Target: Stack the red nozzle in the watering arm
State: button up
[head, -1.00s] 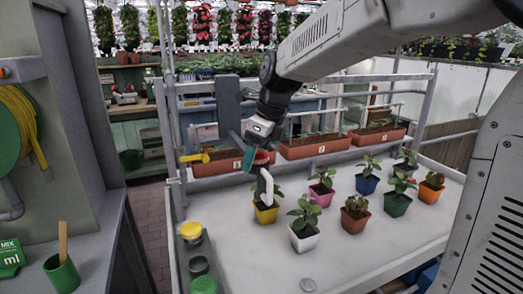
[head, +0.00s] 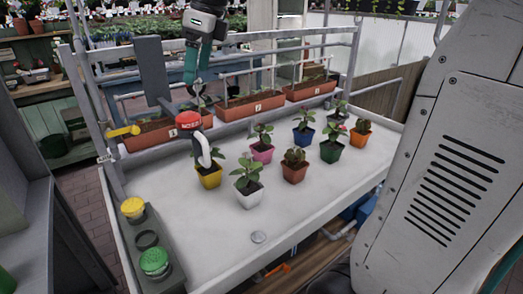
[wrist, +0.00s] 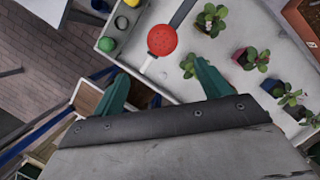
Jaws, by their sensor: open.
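A holder at the table's left corner carries a yellow nozzle (head: 132,207), a green nozzle (head: 155,262) and an empty dark ring (head: 147,240). Long planters (head: 243,105) line the back rail.

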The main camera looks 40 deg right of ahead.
jog(key=s+f+n, duration=0.5)
jog(key=s+n, duration=0.3)
jog(key=s+d+f+n+h, duration=0.1)
jog(key=s+f+n, duration=0.5)
jog(key=s+n, duration=0.3)
jog(key=s+f+n+g+h, duration=0.1)
jog(key=s+f+n, duration=0.4)
jog(key=s+n, duration=0.4)
jog(key=shift+s+d+f, duration=0.25)
